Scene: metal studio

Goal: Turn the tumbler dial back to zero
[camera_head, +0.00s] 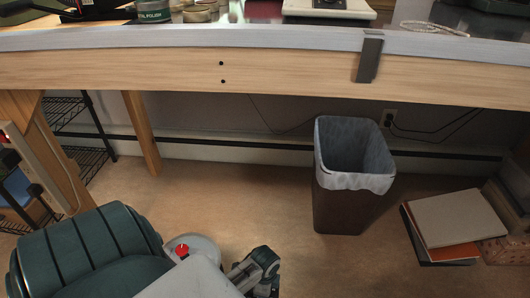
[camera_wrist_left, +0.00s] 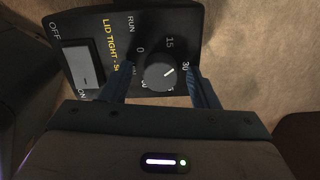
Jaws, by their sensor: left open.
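The tumbler's black control panel (camera_wrist_left: 120,28) fills the upper part of the left wrist view. Its round dark dial (camera_wrist_left: 160,76) has a white pointer line slanting up and right, roughly toward the 30 mark. The 0 mark sits up and left of the dial, and the 15 mark above it. My left gripper (camera_wrist_left: 160,72) is open, with one finger on each side of the dial; I cannot tell whether either touches it. A rocker switch (camera_wrist_left: 81,65) marked OFF and ON is at the panel's left. The head view does not clearly show the panel, and my right gripper is not in view.
In the head view, a wooden bench (camera_head: 290,72) crosses the top, with a polish tin (camera_head: 153,11) and a pale device (camera_head: 328,8) on it. A lined waste bin (camera_head: 338,205) stands below. Books (camera_head: 455,218) lie at right and a wire shelf (camera_head: 88,150) stands at left.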

